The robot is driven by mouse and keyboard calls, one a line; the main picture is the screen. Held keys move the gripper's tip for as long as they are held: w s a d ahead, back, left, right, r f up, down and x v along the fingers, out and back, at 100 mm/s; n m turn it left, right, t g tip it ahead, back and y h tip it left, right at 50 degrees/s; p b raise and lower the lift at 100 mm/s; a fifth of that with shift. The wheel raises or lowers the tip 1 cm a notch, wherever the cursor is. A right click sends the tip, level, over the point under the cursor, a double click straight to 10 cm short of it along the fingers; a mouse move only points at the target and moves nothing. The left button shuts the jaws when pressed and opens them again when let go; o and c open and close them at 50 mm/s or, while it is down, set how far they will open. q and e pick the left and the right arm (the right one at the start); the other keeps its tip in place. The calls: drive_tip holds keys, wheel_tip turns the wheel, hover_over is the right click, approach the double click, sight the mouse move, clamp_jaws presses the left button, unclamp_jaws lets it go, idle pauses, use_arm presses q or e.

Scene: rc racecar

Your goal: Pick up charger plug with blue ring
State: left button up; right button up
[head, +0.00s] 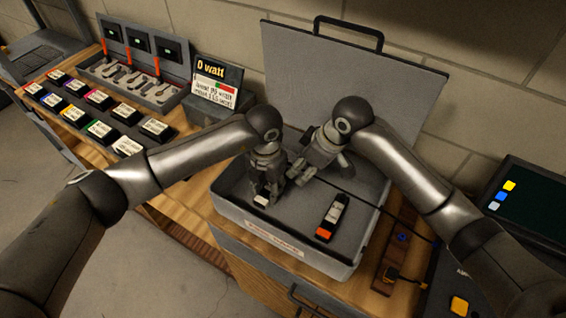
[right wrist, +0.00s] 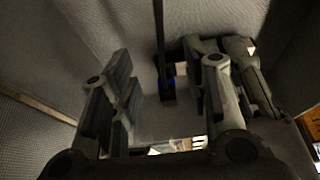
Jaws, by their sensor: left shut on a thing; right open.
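The charger plug with the blue ring (right wrist: 167,84) shows in the right wrist view, dark, with a black cable running up from it. It lies between the fingers of my right gripper (right wrist: 163,98), with gaps on both sides. My right gripper is open in the head view (head: 300,172), over the case, and hides the plug there. My left gripper (head: 266,194) is low in the case, shut on a dark battery block with a white label (head: 261,200); its fingers cover most of it. Parts of the left gripper show at right in the right wrist view.
The open grey case (head: 335,262) has its lid (head: 410,80) raised behind. A battery with an orange end (head: 331,218) lies inside. Right of the case are a brown holder (head: 385,280) with a blue mark and an orange-marked plug, and a screen. Several batteries (head: 98,98) stand left.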

drive_tip(key=w+a, duration=0.2)
drive_tip(key=a, duration=0.1)
drive_tip(key=w+a, duration=0.1)
drive_tip(key=shift+a+f, duration=0.2)
drive_tip(key=shift+f, duration=0.2)
drive_tip(key=shift+a+f, duration=0.1)
drive_tip(key=shift+f, duration=0.05)
drive_tip(key=shift+c, duration=0.8)
drive_tip(key=c, duration=0.7)
